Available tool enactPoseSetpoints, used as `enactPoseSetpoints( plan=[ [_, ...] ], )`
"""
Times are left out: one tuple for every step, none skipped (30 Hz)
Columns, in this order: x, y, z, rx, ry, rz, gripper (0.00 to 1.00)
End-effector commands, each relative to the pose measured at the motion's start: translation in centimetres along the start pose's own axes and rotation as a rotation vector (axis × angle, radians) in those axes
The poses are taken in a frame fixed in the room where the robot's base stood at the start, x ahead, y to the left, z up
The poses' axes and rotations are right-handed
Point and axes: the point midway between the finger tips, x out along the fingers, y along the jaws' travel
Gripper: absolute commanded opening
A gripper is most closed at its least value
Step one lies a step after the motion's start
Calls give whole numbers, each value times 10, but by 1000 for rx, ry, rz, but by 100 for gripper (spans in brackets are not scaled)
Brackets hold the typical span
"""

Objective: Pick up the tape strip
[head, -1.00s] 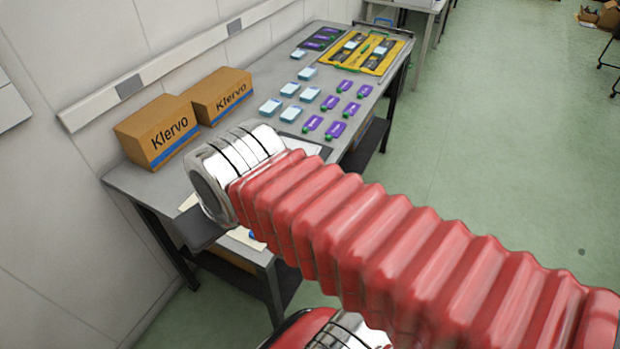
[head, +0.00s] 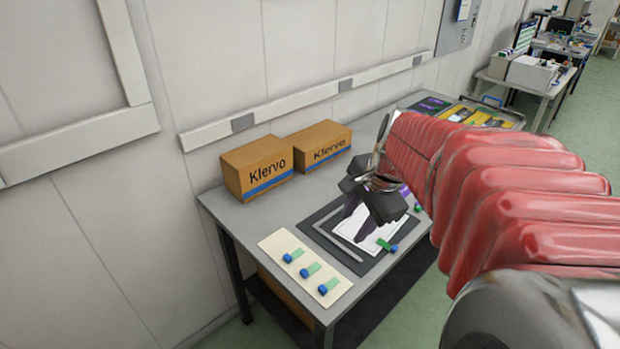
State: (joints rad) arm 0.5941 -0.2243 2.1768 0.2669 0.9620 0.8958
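The tape strips look like short green strips with blue ends. Three lie in a row on a cream card (head: 273,243) at the table's near end: one at the back (head: 300,251), one in the middle (head: 312,269) and one at the front (head: 331,284). Another green strip (head: 384,244) lies at the right edge of a dark mat (head: 320,235). My gripper (head: 359,222) points down over the white sheet on that mat, right of the card. Its two dark fingers look apart, with nothing visible between them. It is clear of the strips on the card.
Two brown Klervo boxes (head: 257,168) stand along the wall at the back of the grey table (head: 232,210). A white sheet (head: 371,238) and a grey bar (head: 337,241) lie on the mat. My red arm hides much of the table's right part.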

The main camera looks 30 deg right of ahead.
Motion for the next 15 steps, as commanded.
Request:
enactPoseSetpoints(
  plan=[
    [4,0,-19,104,-6,5,39],
    [6,0,-29,168,-11,7,39],
    [9,-1,-42,254,-18,8,39],
    [11,0,-52,317,-22,9,39],
    [13,0,-62,381,-27,10,39],
    [16,2,-76,465,-34,11,39],
    [18,3,-86,529,-39,12,39],
    [20,5,-97,593,-44,11,39],
    [23,8,-111,679,-51,12,39],
    [25,10,-122,741,-56,12,39],
    [27,13,-132,802,-62,11,39],
    [29,16,-145,877,-68,11,39],
    [31,19,-154,930,-73,11,39],
    [32,22,-162,979,-78,9,39],
    [34,25,-171,1035,-83,9,39]
  ],
)
